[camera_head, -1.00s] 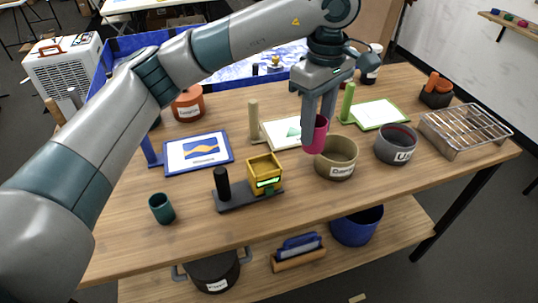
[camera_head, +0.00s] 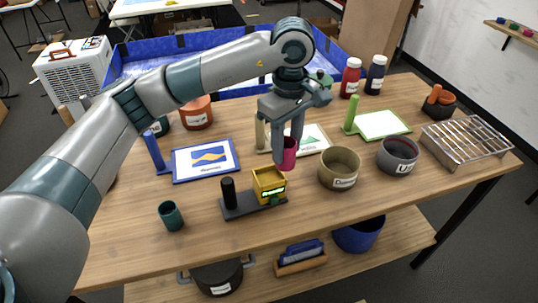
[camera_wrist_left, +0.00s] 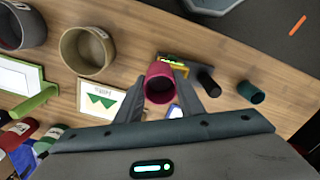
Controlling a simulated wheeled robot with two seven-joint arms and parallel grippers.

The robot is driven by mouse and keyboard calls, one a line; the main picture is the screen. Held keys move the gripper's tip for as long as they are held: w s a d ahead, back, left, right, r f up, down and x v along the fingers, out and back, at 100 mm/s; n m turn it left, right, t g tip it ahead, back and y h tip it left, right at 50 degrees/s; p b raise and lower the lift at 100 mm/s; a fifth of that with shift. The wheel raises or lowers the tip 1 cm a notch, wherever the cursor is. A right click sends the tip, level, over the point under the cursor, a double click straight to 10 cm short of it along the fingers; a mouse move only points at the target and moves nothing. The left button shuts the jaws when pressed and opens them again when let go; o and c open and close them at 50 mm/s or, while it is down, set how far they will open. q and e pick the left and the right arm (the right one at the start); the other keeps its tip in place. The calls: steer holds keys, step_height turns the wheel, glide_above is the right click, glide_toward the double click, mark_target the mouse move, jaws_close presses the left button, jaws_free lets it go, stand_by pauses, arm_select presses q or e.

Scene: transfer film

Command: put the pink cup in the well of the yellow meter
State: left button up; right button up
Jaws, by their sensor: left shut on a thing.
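The pink cup (camera_head: 286,155) is held between the fingers of my left gripper (camera_head: 287,143), above the table and just behind and to the right of the yellow meter. The cup also shows in the left wrist view (camera_wrist_left: 159,88), its open mouth facing the camera. The yellow meter (camera_head: 268,184) is a box with a lit green display on a dark base with a black post (camera_head: 229,191). In the left wrist view the meter (camera_wrist_left: 172,58) is mostly hidden behind the cup. My right gripper is in neither view.
A teal cup (camera_head: 171,215) stands left of the meter. A tan bowl (camera_head: 339,168) and a grey bowl (camera_head: 398,156) stand to the right, with a wire rack (camera_head: 468,141) beyond. The table front is clear.

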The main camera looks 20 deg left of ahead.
arm_select(q)
steer(key=a+f, duration=0.1)
steer(key=a+p, duration=0.1)
steer(key=a+f, duration=0.1)
steer(key=a, duration=0.1)
steer(key=shift+a+f, duration=0.1)
steer(key=shift+f, duration=0.2)
steer(key=shift+w, duration=0.1)
step_height(320, 180, down, 3)
steer(key=p, duration=0.2)
steer(key=shift+p, duration=0.35)
steer(key=shift+f, duration=0.5)
